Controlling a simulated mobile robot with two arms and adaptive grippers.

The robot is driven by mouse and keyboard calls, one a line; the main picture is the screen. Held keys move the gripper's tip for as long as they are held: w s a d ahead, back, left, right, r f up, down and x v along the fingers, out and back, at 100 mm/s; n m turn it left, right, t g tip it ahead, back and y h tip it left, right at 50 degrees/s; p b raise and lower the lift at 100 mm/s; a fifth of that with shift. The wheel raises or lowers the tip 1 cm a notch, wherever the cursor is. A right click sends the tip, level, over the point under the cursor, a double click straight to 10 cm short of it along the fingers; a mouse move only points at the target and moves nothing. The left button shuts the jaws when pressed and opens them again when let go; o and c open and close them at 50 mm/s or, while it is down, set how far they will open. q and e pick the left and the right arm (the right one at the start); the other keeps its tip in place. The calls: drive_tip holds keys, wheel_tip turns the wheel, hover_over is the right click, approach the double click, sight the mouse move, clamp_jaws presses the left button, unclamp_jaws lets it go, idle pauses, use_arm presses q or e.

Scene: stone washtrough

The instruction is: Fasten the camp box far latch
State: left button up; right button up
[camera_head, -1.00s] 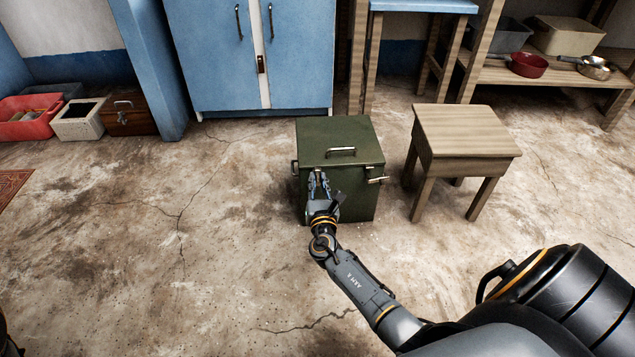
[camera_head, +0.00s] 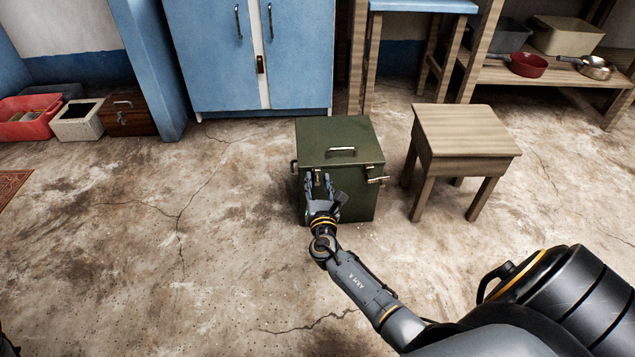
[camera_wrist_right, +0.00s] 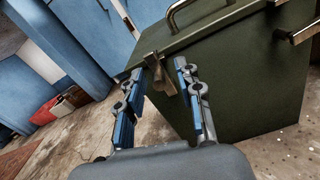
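The green camp box (camera_head: 340,150) stands on the floor with its lid down and a metal handle (camera_head: 341,151) on top. One latch (camera_head: 376,181) sticks out at its right front corner; it also shows in the wrist view (camera_wrist_right: 298,36). Another latch (camera_wrist_right: 164,78), brass-coloured, hangs down at the other side of the box front in the wrist view. I cannot tell whether it is hooked. My right gripper (camera_head: 318,178) is open at the box front; in the wrist view its fingers (camera_wrist_right: 158,72) stand on either side of this latch. My left gripper is not in view.
A wooden stool (camera_head: 463,130) stands close to the right of the box. A blue cabinet (camera_head: 215,60) stands behind. Several bins, among them a red one (camera_head: 32,125), are at the far left.

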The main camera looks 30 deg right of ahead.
drive_tip(key=v, duration=1.2)
drive_tip(key=shift+w, duration=0.1)
